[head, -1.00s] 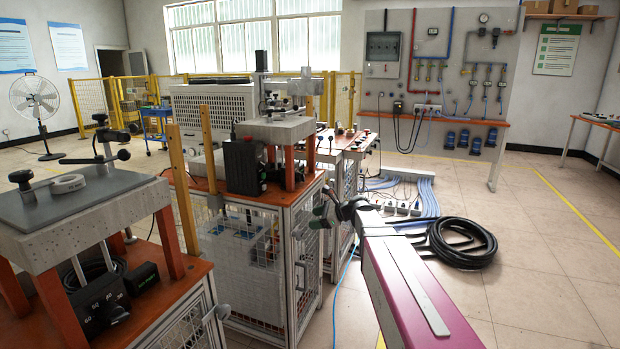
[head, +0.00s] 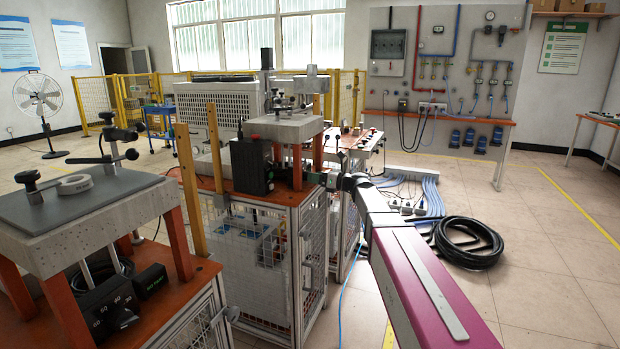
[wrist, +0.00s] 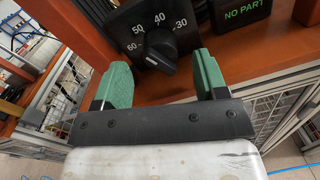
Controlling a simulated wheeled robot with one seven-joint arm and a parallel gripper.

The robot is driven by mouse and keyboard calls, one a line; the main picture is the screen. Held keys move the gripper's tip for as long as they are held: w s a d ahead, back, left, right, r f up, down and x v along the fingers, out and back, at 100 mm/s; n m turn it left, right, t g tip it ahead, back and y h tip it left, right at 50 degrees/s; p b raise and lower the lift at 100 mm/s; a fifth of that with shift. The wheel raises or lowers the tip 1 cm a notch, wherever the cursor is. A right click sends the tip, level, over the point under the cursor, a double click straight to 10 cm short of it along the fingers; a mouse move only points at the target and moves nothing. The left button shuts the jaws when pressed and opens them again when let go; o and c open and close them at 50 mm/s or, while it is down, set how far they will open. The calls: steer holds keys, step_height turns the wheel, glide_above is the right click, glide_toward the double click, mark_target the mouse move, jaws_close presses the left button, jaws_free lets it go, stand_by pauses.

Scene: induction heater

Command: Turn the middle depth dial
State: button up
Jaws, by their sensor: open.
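In the wrist view a black depth dial (wrist: 160,50) sits on a dark panel marked 60, 50, 40 and 30. Its grip bar is tilted. My gripper (wrist: 163,78) is open, with its green fingers apart on the left and right of the dial's near side. A similar dial (head: 122,317) shows on the near left bench.
A black box with green "NO PART" text (wrist: 240,12) stands right of the dial, close to the right finger. An orange post (wrist: 75,28) rises at the left. A coiled black hose (head: 468,242) lies on the floor at right.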

steer(key=shift+x, duration=1.5)
steer(key=c, duration=0.9)
steer(key=shift+n, duration=0.4)
steer(key=n, duration=0.3)
steer(key=shift+s+n, duration=0.1)
steer(key=shift+n, duration=1.8)
